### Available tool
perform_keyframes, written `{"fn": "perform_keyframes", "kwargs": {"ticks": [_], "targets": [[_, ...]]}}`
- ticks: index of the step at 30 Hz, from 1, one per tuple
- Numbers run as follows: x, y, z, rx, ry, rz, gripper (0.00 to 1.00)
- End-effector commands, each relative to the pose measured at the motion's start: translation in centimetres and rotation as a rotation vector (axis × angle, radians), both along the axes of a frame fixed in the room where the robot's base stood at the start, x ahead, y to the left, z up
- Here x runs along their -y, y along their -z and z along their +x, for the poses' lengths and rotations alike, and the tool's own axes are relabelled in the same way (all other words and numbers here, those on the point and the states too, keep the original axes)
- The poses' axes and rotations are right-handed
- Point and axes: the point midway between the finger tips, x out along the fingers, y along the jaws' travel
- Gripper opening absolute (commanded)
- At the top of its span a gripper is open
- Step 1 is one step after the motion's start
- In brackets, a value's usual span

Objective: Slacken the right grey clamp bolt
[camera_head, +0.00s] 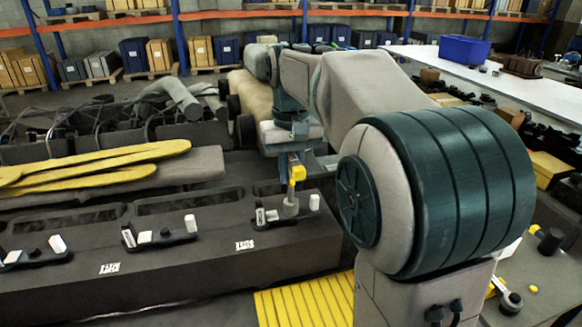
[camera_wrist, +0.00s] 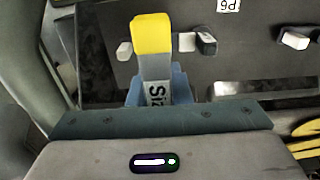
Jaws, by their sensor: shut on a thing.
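My gripper (camera_head: 291,172) is shut on a grey tool with a yellow end (camera_head: 298,173). In the wrist view the tool (camera_wrist: 152,70) stands between my blue fingertips, with part of a word on its side. The right grey clamp bolt is hidden beneath the tool. The middle clamp (camera_head: 160,238) and the left clamp (camera_head: 35,255) stand uncovered farther left on the dark engine block (camera_head: 190,265).
Yellow padded strips (camera_head: 100,165) lie behind the block at left. A yellow ribbed platform (camera_head: 310,300) is in front of it. A white table (camera_head: 500,80) with a blue bin (camera_head: 464,49) stands at the back right. A small bench with tools (camera_head: 540,280) is at right.

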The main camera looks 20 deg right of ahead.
Motion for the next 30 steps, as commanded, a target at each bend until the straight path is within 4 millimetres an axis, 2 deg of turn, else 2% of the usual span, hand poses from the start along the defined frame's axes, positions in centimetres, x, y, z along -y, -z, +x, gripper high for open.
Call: {"fn": "perform_keyframes", "kwargs": {"ticks": [5,30], "targets": [[0.02,-0.09,0.01,0.001,-0.045,0.000,0.00],[0.00,-0.26,0.06,0.001,-1.003,0.000,0.00]]}}
